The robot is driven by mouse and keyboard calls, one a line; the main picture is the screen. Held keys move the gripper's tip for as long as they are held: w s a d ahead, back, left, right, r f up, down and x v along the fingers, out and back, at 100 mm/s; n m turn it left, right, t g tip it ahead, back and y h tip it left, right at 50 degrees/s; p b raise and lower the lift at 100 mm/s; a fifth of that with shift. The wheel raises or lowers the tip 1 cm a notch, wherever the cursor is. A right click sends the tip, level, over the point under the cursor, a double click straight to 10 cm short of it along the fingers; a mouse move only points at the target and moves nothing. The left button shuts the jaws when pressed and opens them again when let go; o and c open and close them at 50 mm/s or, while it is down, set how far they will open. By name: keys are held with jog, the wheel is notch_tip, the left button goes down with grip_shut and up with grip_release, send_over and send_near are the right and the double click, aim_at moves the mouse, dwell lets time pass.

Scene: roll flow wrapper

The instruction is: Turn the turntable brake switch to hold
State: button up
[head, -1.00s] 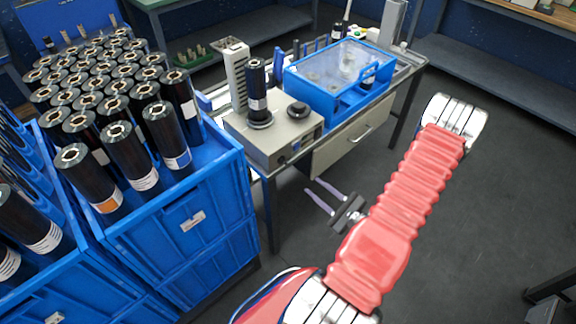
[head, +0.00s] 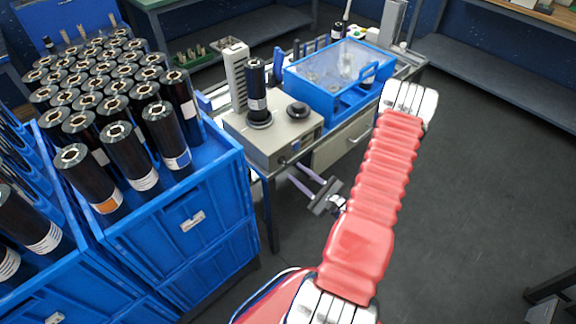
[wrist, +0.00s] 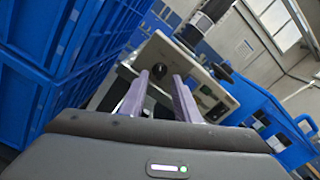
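The beige turntable unit (head: 262,140) stands on the bench's near end with a black roll (head: 256,85) upright on it. A small dark knob (head: 283,160), seemingly the brake switch, is on its front panel. In the wrist view the knob (wrist: 160,71) shows just beyond and between my fingertips; its exact setting is too small to read. My gripper (head: 299,172) is open, its two purple fingers pointing at the panel. In the wrist view my gripper (wrist: 158,88) has an empty gap, and the fingers look apart from the knob.
Blue crates (head: 180,220) full of black rolls stand close on the left. A blue lidded box (head: 325,95) sits behind the unit on the bench. A drawer (head: 345,140) is under the bench. The floor (head: 460,220) to the right is clear.

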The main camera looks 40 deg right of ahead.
aim_at(284, 163)
jog(key=shift+w+a, duration=0.1)
jog(key=shift+w, duration=2.8)
jog(key=shift+c, duration=0.5)
grip_shut()
